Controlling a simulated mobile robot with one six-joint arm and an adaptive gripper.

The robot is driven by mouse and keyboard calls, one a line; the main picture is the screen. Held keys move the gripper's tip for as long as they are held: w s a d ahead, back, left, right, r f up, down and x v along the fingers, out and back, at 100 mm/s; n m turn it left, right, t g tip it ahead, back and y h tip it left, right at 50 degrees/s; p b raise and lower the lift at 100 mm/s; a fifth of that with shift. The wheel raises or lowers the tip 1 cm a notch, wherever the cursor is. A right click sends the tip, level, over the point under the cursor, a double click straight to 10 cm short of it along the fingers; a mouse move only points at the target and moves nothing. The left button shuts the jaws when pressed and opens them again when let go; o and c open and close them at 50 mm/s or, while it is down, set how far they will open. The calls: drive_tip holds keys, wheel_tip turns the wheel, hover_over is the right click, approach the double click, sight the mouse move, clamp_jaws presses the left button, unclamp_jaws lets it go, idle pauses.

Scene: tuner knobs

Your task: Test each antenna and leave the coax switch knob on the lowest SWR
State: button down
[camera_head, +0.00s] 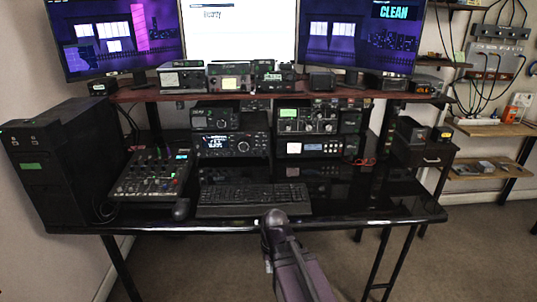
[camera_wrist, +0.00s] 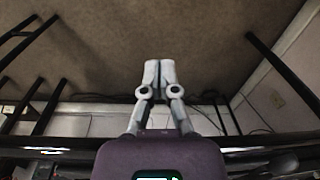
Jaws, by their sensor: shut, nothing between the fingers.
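My gripper (camera_wrist: 160,75) is shut and empty in the wrist view, with carpet behind its fingertips. In the head view my arm comes up from the bottom to the desk's front edge; I cannot make out the fingers there. The radio gear stands at the back of the black desk (camera_head: 370,208), well beyond my arm. It includes a radio with a lit display (camera_head: 231,144), a unit with a green display and several knobs (camera_head: 307,117), and a silver-faced unit (camera_head: 313,147). I cannot tell which knob is the coax switch, nor read any SWR value.
A keyboard (camera_head: 253,198) and a mixer (camera_head: 152,175) lie on the desk, with a black tower (camera_head: 60,160) at the left. More small devices line the raised shelf (camera_head: 135,95) under three monitors. A wall panel with cables (camera_head: 495,60) hangs at the right.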

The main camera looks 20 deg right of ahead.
drive_tip(key=shift+s+a+f+n+h, duration=0.3)
drive_tip(key=shift+s+a+n+h, duration=0.15)
drive_tip(key=shift+s, duration=0.25)
drive_tip(key=c, duration=0.6)
unclamp_jaws()
